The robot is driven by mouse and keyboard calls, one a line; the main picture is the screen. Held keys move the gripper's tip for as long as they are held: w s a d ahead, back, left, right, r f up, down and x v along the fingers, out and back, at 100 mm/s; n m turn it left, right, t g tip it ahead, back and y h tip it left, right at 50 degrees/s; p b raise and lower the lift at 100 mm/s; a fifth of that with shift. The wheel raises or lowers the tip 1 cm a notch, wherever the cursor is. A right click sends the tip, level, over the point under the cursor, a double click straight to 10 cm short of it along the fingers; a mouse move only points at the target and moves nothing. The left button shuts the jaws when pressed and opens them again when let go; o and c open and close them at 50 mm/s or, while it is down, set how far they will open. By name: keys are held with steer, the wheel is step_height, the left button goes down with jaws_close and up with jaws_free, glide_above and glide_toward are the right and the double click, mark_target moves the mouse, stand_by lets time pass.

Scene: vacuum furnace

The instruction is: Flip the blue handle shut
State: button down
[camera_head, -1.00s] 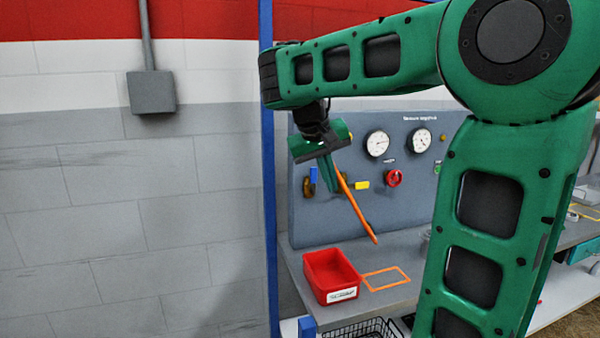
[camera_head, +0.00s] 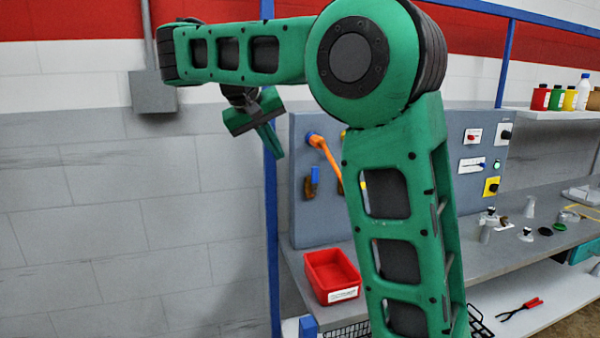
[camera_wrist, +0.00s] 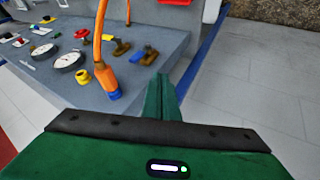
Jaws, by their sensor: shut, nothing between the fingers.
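The blue handle (camera_head: 315,175) stands upright on a brass valve at the left of the grey panel. In the wrist view the blue handle (camera_wrist: 138,57) lies beyond my fingertips, a little left of them. My gripper (camera_head: 276,153) is left of the panel edge and above the blue handle's level, apart from it. The wrist view shows my gripper (camera_wrist: 163,80) with its fingers together and empty. A second valve with a yellow handle (camera_wrist: 108,37) sits beside the blue one; in the head view my arm mostly hides it.
An orange hose (camera_head: 322,148) with a blue end hangs from the panel above the blue handle. Gauges (camera_wrist: 68,61) and a red knob (camera_wrist: 82,34) are on the panel. A blue post (camera_head: 271,220) stands at its left edge. A red bin (camera_head: 331,274) is on the bench below.

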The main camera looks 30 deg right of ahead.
glide_toward(315, 181)
steer(key=w+a+f, duration=0.2)
steer(key=w+f, duration=0.2)
steer(key=shift+s+d+r, duration=0.1)
steer(key=shift+s+d, duration=0.2)
steer(key=shift+d, duration=0.6)
steer(key=shift+s+d, duration=0.3)
steer(key=shift+d, duration=0.6)
